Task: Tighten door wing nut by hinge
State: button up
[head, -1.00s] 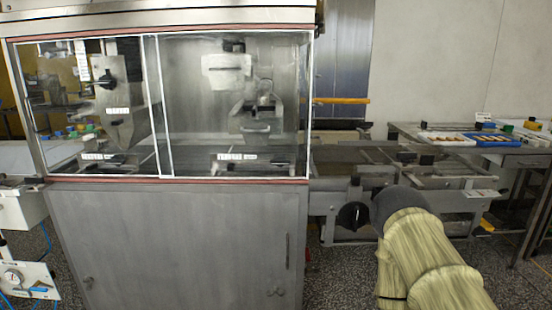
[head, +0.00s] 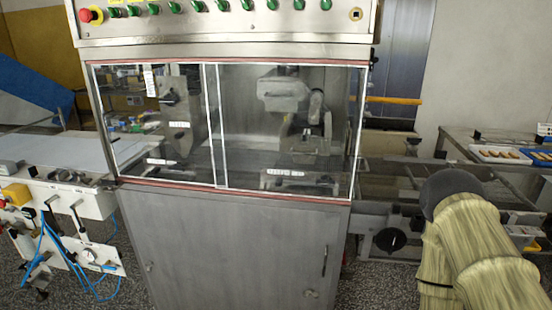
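The enrober cabinet's lower metal door (head: 225,245) is shut below the glazed hood. A small fitting (head: 150,267) sits low near its left edge, and a wing-shaped fitting (head: 311,294) sits low near its right edge. Both are too small to tell whether they are tight. A slim upright handle (head: 324,260) is near the right edge; I cannot make out a hinge. My arm, in a pale sleeve with a dark rounded end, is at the right, apart from the door in the picture. My gripper is not visible.
Above the hood (head: 222,125) is a panel with green buttons and a red emergency stop (head: 90,15). A conveyor with blue hoses (head: 75,265) stands at the left. A black knob (head: 390,239) and conveyor frame are at the right, near my arm. Some speckled floor is clear in front.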

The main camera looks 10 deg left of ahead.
aim_at(150, 264)
jog(key=u, duration=1.75)
jog(key=k, duration=0.55)
jog(key=u, duration=0.3)
jog(key=i, duration=0.95)
jog(key=u, duration=0.2)
